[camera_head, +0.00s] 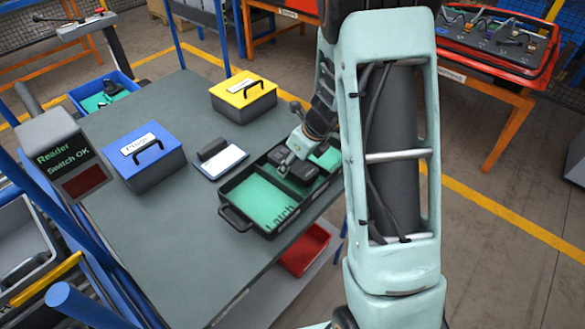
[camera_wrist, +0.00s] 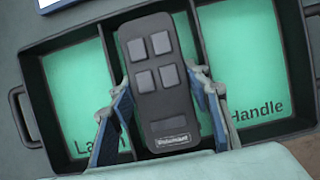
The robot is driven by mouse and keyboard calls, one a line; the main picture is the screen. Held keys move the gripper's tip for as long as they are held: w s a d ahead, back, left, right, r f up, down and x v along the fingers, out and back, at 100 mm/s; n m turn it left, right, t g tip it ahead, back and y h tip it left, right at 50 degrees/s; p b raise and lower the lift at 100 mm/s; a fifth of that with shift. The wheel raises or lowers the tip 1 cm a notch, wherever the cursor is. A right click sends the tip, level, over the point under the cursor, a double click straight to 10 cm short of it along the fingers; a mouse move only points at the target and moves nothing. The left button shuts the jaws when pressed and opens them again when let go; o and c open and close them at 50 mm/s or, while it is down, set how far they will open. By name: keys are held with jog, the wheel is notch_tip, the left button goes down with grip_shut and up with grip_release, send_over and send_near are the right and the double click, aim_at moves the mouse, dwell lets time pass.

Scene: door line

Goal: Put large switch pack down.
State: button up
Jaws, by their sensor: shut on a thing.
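The large switch pack (camera_wrist: 160,103) is a dark grey block with several lighter square buttons and a small label at one end. My gripper (camera_wrist: 163,92) is shut on its two long sides in the wrist view. The pack is over the middle compartment of a black tray with green floors (camera_wrist: 72,78), between the compartments marked "Latch" and "Handle". I cannot tell whether it touches the tray floor. In the head view my gripper (camera_head: 290,154) reaches down into the tray (camera_head: 231,221), and the arm and fingers partly hide the pack.
The tray lies near the right edge of the grey table (camera_head: 180,220). A blue case (camera_head: 145,165), a yellow case (camera_head: 243,100) and a white-and-dark pad (camera_head: 224,162) stand behind and left. A red bin (camera_head: 303,252) is below the table.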

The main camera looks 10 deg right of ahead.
jog(key=shift+f, duration=0.9)
jog(key=shift+f, duration=0.1)
jog(key=o, duration=1)
jog(key=p+v, duration=0.2)
jog(key=v, duration=1)
jog(key=shift+r, duration=0.2)
